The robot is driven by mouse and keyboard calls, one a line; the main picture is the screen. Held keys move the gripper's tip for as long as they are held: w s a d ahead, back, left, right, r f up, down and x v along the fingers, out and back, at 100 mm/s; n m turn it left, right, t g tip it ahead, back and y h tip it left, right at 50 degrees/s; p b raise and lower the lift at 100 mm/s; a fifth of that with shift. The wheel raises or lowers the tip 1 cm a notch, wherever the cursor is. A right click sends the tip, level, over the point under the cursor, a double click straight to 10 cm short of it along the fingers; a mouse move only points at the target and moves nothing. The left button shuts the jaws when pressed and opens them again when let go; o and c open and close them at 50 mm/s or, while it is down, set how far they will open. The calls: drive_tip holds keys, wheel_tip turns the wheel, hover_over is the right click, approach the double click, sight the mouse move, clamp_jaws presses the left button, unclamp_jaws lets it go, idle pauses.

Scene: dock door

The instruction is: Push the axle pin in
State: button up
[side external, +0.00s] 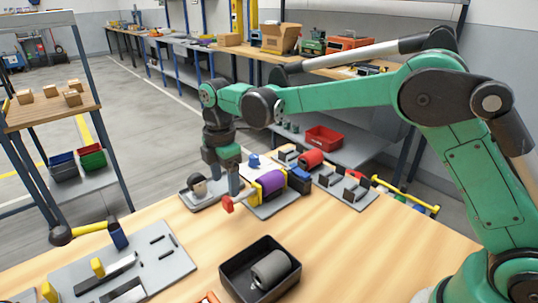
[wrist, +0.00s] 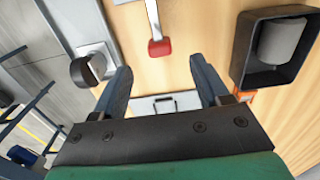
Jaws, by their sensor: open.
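The axle pin has a red head (side external: 228,203) and a grey shaft that runs toward a purple roller (side external: 271,182) in a yellow-sided fixture on a grey plate. In the wrist view the red head (wrist: 160,47) lies just beyond my fingertips, roughly between their lines, with the grey shaft (wrist: 152,15) leading away to the top edge. My gripper (side external: 234,184) points down beside the front of the fixture. In the wrist view my gripper (wrist: 161,64) is open, with nothing between its fingers. How deep the shaft sits in the roller is hidden.
A black tray (side external: 231,273) with a grey roller (side external: 271,268) stands at the front. A grey plate (side external: 163,262) with yellow blocks lies front left. A small plate with a dark-rimmed cylinder (wrist: 88,69) is left of the pin. Bare wood lies between pin and tray.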

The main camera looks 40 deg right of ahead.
sight(227, 199)
drive_tip(key=shift+d+f+y, duration=0.3)
drive_tip(key=shift+d+y, duration=0.3)
drive_tip(key=shift+y, duration=0.4)
drive_tip(key=shift+d+y, duration=0.45)
drive_tip(key=shift+y, duration=0.65)
drive_tip(key=shift+a+f, duration=0.1)
drive_tip(key=shift+f, duration=0.25)
drive_tip(key=shift+x, duration=2.4)
drive_tip(key=shift+a, duration=0.1)
clamp_jaws()
drive_tip(key=shift+r, duration=0.1)
